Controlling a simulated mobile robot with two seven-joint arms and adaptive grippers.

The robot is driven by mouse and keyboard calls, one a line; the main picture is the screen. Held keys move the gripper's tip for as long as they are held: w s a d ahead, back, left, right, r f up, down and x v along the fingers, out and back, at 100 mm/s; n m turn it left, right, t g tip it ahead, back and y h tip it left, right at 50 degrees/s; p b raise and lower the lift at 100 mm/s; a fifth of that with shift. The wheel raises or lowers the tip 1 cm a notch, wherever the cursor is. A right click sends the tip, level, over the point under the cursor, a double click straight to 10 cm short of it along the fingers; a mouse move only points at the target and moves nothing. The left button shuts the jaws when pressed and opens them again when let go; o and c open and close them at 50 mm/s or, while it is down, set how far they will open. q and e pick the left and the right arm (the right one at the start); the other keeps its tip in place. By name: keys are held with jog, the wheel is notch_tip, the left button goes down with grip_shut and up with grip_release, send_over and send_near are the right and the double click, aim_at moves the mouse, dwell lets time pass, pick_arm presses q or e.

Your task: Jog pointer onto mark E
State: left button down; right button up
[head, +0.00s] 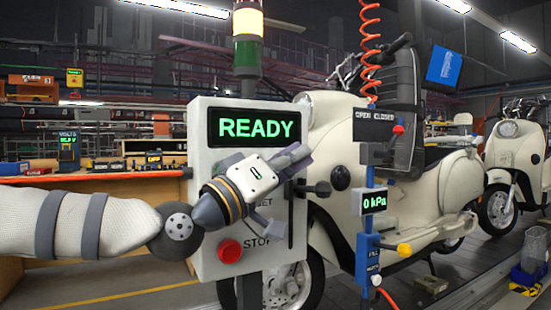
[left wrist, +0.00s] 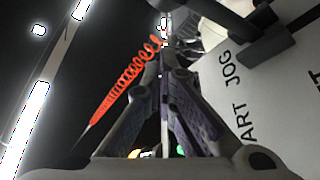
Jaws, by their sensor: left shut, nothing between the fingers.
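The white control box (head: 208,255) shows a green READY display (head: 256,126), a red button (head: 230,251) and the word STOP. My left gripper (head: 300,157) is in front of the box, below the display, with its fingers closed and empty. It hides part of the panel and its lettering. A dark lever (head: 318,188) sticks out at the box's right side, close to the gripper. In the left wrist view the closed fingers (left wrist: 163,62) are beside the panel (left wrist: 270,100), which reads "ART JOG", and a dark handle (left wrist: 262,45). I cannot make out the pointer or mark E.
A signal tower (head: 247,50) stands on the box. A blue post with a 0 kPa gauge (head: 373,201) and a yellow-knobbed lever (head: 403,249) is to the right. A cream scooter (head: 335,125) is behind. An orange coiled hose (head: 370,45) hangs above.

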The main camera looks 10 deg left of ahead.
pick_arm(q)
jog(key=shift+s+d+f, duration=0.25)
jog(key=shift+s+f, duration=0.05)
jog(key=shift+f, duration=0.35)
jog(key=shift+s+d+f, duration=0.2)
jog(key=shift+s+f, duration=0.05)
jog(key=shift+f, duration=0.35)
pick_arm(e)
jog(key=shift+r, duration=0.1)
